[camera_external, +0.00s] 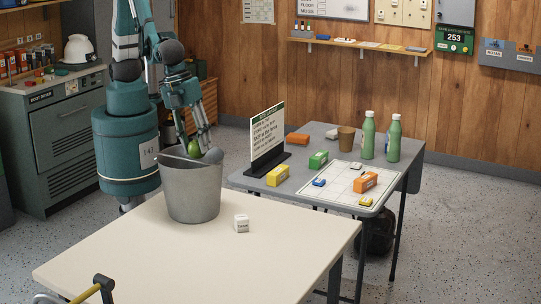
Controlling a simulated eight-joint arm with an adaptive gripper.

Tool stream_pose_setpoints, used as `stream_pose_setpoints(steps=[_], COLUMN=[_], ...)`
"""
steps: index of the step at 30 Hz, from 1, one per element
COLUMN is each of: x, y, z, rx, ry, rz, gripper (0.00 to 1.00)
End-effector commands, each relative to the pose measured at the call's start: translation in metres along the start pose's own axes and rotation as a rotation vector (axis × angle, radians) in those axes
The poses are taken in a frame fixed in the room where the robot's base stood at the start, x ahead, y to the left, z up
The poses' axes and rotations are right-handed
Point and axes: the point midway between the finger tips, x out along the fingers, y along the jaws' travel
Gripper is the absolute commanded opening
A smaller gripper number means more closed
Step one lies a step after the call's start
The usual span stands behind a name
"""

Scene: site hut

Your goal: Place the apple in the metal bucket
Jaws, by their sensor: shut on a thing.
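My gripper (201,148) reaches down from above to the bucket's mouth and is shut on the green apple (193,149). The apple is at about the height of the bucket's rim, partly covered by my fingers. A grey rounded shape (213,156) shows beside it at the rim; I cannot tell what it is. The inside of the bucket is mostly hidden.
A small white cube (241,223) stands on the pale table (270,255) right of the bucket. A grey table (317,143) behind holds a sign (267,135), boxes, a brown cup (346,139) and green bottles (368,135). The pale table's front is mostly clear.

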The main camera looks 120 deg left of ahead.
Motion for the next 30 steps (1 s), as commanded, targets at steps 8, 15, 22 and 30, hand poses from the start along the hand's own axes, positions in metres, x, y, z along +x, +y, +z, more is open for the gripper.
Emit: stream_pose_setpoints(steps=[8,15,22,30], x=[0.013,0.013,0.016,0.04], y=[0.004,0.004,0.004,0.01], z=[0.0,0.0,0.0,0.0], rx=[0.0,0.0,0.0,0.0], ry=[0.0,0.0,0.0,0.0], rz=[0.0,0.0,0.0,0.0], gripper=[0.2,0.2,0.2,0.2])
